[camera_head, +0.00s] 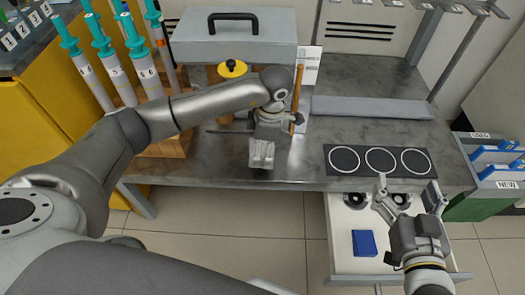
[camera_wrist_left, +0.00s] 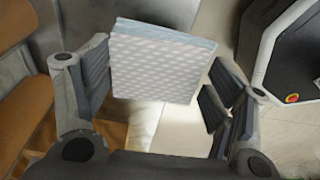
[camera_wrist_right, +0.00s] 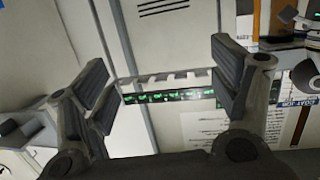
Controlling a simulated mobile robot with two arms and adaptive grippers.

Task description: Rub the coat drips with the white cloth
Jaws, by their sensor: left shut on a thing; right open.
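My left gripper (camera_head: 262,150) hangs over the front part of the grey bench. In the left wrist view its fingers (camera_wrist_left: 155,95) are shut on a folded, pale, dimpled pad, which looks like the white cloth (camera_wrist_left: 160,65). In the head view the cloth is hard to tell from the fingers. My right gripper (camera_head: 408,195) is open and empty, above the open drawer; its spread fingers also show in the right wrist view (camera_wrist_right: 160,95). An orange rod (camera_head: 298,95) stands upright just right of my left wrist. I cannot make out any coat drips.
The open white drawer (camera_head: 340,278) holds a blue block (camera_head: 364,243) and dark round parts. A black mat (camera_head: 333,172) with three white rings lies on the bench (camera_head: 300,178). Teal-capped tubes (camera_head: 105,55) stand at left, a grey case (camera_head: 235,45) behind. Bins (camera_head: 495,160) stand at right.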

